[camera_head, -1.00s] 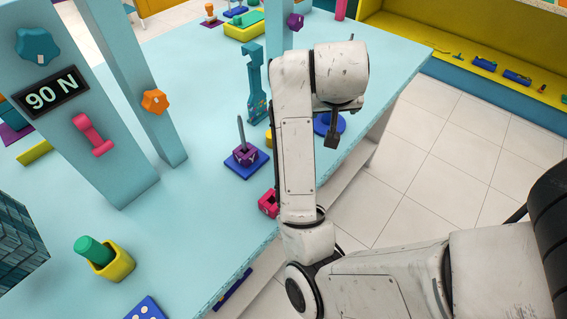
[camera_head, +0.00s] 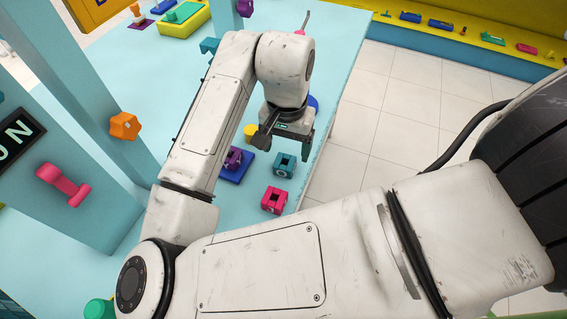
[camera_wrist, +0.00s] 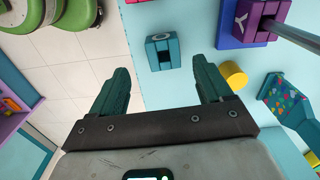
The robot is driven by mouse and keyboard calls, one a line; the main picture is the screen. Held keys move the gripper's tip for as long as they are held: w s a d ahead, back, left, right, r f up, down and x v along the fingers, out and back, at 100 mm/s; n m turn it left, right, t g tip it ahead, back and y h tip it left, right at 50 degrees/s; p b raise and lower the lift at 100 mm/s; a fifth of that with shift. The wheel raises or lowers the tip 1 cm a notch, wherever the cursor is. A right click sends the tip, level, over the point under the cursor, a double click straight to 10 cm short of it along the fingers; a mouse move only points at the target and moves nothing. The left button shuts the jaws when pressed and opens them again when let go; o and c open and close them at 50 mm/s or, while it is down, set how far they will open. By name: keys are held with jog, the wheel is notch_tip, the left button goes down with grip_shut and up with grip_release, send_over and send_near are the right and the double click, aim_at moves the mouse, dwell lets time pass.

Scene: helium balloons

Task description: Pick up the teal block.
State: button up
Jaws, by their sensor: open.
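The teal block (camera_head: 284,165) sits on the light-blue table near its right edge, with a dark opening in its top. In the wrist view the teal block (camera_wrist: 164,52) lies beyond the fingertips, roughly centred between them. My gripper (camera_head: 285,142) is above the table just behind the block in the head view, pointing down. In the wrist view my gripper (camera_wrist: 163,74) is open, with two dark teal fingers spread and nothing between them. The block is apart from the fingers; their exact height above it is hard to tell.
A pink-red block (camera_head: 274,201) lies just in front of the teal one. A purple block on a blue base (camera_head: 233,174) stands to its left. A yellow cylinder (camera_wrist: 234,75) is nearby. The table edge and tiled floor (camera_head: 375,110) are to the right.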

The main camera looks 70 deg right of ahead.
aim_at(284, 163)
jog(key=shift+w+a+f+p, duration=0.1)
jog(key=shift+f+p, duration=0.05)
jog(key=shift+f, duration=1.55)
jog(key=shift+w+f+p, duration=0.1)
jog(key=shift+f+p, duration=0.05)
jog(key=shift+f, duration=1.55)
jog(key=shift+c, duration=0.2)
jog(key=c, duration=1)
jog(key=shift+r, duration=0.1)
